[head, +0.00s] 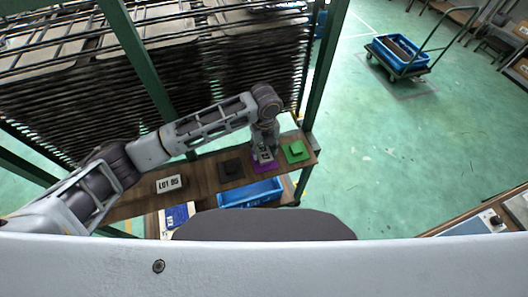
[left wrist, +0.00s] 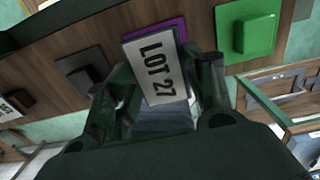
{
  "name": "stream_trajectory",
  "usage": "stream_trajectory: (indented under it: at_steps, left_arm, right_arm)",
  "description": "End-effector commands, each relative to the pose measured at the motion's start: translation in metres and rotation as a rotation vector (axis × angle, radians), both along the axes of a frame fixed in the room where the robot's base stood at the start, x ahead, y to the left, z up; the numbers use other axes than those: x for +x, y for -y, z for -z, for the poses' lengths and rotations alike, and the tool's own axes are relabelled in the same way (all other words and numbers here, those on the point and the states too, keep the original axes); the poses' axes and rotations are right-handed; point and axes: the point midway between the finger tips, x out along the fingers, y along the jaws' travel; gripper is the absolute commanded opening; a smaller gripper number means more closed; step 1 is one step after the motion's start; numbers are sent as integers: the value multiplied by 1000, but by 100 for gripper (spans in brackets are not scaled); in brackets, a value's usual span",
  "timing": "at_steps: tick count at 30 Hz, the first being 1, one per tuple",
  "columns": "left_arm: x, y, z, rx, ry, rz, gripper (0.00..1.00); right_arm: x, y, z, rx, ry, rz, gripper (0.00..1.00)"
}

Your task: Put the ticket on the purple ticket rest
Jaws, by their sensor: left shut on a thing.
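A white ticket printed "LOT 27" (left wrist: 158,72) is between the fingers of my left gripper (head: 264,149), which is shut on it. In the head view the ticket (head: 265,156) shows small below the gripper. The purple ticket rest (head: 262,167) lies on the wooden shelf right under the gripper. In the left wrist view the ticket covers most of the purple rest (left wrist: 178,24), leaving only its edge in sight. I cannot tell whether the ticket touches the rest. My right gripper is not in view.
A green rest (head: 295,151) is right of the purple one and a black rest (head: 231,169) left of it, both empty. A "LOT 95" ticket (head: 169,184) stands further left. A blue bin (head: 250,193) is in front. A green post (head: 322,70) rises behind.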

Motion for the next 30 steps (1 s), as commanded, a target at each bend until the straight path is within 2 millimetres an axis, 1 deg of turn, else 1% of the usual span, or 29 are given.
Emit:
stream_trajectory:
  at_steps: [6, 9, 23, 24, 28, 30]
  left_arm:
    - [0, 0, 22, 1, 0, -1, 37]
    - [0, 0, 28, -1, 0, 1, 37]
    - [0, 0, 32, 0, 0, 1, 37]
    - [0, 0, 32, 0, 0, 1, 58]
    - [0, 0, 31, 0, 0, 1, 75]
    - [0, 0, 31, 0, 1, 1, 75]
  right_arm:
    - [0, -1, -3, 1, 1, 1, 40]
    - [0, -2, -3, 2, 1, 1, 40]
    - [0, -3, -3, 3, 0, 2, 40]
    - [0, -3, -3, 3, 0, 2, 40]
    - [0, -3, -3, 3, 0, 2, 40]
    - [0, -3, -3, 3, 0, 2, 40]
